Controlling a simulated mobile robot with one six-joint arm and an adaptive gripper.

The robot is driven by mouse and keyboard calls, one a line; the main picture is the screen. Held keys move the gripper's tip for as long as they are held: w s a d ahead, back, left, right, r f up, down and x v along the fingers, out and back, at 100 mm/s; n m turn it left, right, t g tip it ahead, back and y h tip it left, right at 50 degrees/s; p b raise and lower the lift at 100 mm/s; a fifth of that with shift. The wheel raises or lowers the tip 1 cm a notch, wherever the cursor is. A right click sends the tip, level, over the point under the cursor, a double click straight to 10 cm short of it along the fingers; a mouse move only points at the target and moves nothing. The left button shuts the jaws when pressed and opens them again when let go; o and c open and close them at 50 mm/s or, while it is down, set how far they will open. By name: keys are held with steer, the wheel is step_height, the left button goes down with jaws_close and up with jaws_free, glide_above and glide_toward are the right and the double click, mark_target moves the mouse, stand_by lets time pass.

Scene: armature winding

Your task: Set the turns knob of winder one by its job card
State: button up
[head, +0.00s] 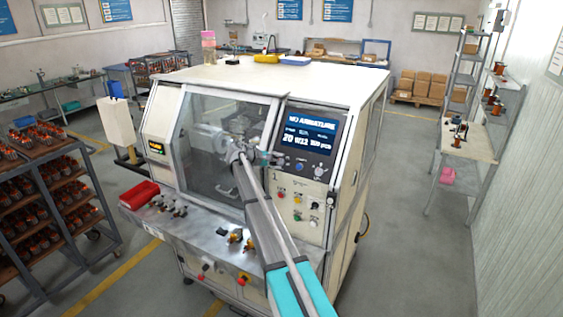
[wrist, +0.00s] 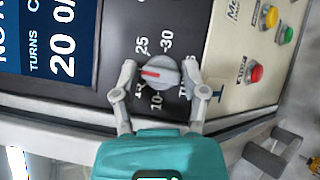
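The turns knob (wrist: 160,72) is a round grey dial with a red pointer line on a dark panel. Its pointer aims left in the wrist view, between the marks 25 and what looks like 15; the left finger covers the scale there. My gripper (wrist: 160,68) has one finger on each side of the knob, very close to its rim. I cannot tell whether the fingers touch it. The display (wrist: 55,45) reads TURNS 20. In the head view, my gripper (head: 255,155) is at the panel of the winder (head: 270,85). I cannot make out a job card.
Red (wrist: 257,73), yellow (wrist: 270,16) and green (wrist: 286,35) buttons sit right of the knob in the wrist view. A windowed door (head: 215,125) is left of the panel. A red bin (head: 139,194) stands on the front ledge. A loaded rack (head: 50,195) stands left.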

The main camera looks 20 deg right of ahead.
steer(key=shift+o, duration=1)
steer(key=shift+d, duration=0.15)
